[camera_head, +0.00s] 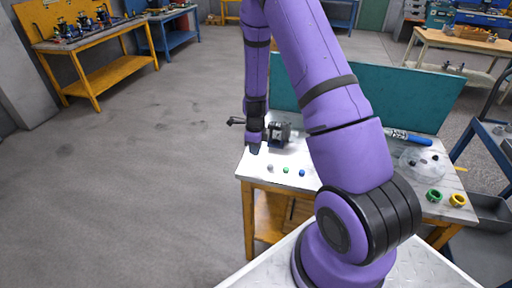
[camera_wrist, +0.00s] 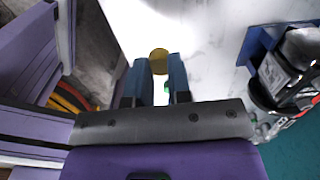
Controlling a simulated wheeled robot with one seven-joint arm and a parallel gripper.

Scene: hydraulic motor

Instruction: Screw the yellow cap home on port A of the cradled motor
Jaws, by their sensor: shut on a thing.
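In the wrist view, my gripper (camera_wrist: 157,70) is shut on the yellow cap (camera_wrist: 159,54), a round golden disc at the fingertips. In the head view my gripper (camera_head: 254,148) is over the bench's left end, and the cap cannot be made out there. The dark motor (camera_head: 282,132) stands just right of my gripper. In the wrist view the grey and black motor (camera_wrist: 290,68) is at the right, by its blue cradle (camera_wrist: 260,46), apart from the cap. I cannot tell which opening is port A.
A grey cap (camera_head: 270,168), a green cap (camera_head: 286,170) and a blue cap (camera_head: 302,173) lie near the bench's front edge. A clear dish (camera_head: 420,163), green ring (camera_head: 434,195), yellow ring (camera_head: 457,200) and blue marker (camera_head: 408,137) are at right. A teal panel (camera_head: 420,95) stands behind.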

